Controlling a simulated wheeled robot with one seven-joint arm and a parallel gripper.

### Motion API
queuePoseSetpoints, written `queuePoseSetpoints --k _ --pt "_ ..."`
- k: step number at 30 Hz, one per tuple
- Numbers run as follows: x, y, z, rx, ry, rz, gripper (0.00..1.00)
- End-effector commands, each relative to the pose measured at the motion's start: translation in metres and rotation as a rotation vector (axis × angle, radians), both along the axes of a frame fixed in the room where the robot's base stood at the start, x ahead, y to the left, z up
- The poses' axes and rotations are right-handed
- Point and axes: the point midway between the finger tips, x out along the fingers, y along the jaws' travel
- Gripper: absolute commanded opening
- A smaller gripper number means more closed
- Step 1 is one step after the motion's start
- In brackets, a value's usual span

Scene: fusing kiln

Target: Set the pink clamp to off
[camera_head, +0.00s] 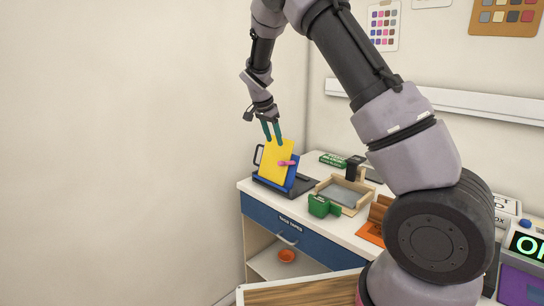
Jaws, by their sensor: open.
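The pink clamp (287,163) is a small handle that points to the right. It sits at the right side of a yellow panel (273,158), which leans in a blue and dark stand (292,181) at the left end of the counter. My gripper (274,140) has two teal fingers that point down. Its tips are at the panel's top edge, above and a little left of the clamp. The fingers are apart; I cannot tell whether they touch the panel. The clamp's pivot is too small to make out.
The white counter (316,229) also carries a wooden tray (343,206), a green holder (320,206), a green box (333,159) and an orange item (371,233). An orange bowl (287,255) sits on the shelf below the blue drawer (273,228). The wall is close at left.

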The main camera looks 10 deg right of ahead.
Motion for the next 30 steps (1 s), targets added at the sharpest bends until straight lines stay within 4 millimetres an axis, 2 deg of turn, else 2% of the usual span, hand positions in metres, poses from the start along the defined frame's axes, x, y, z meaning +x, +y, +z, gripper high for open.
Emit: queuePoseSetpoints --k 3,8,15,21,25,30 --pt "0.005 0.003 -0.009 -0.018 -0.004 -0.005 0.55" --pt "0.009 -0.002 -0.025 -0.019 -0.004 -0.008 0.55" --pt "0.02 -0.016 -0.068 -0.019 -0.003 -0.008 0.55" --pt "0.028 -0.025 -0.095 -0.018 -0.004 -0.008 0.55" --pt "0.03 -0.028 -0.104 -0.017 -0.004 -0.008 0.55" --pt "0.031 -0.028 -0.107 -0.016 -0.005 -0.007 0.55"
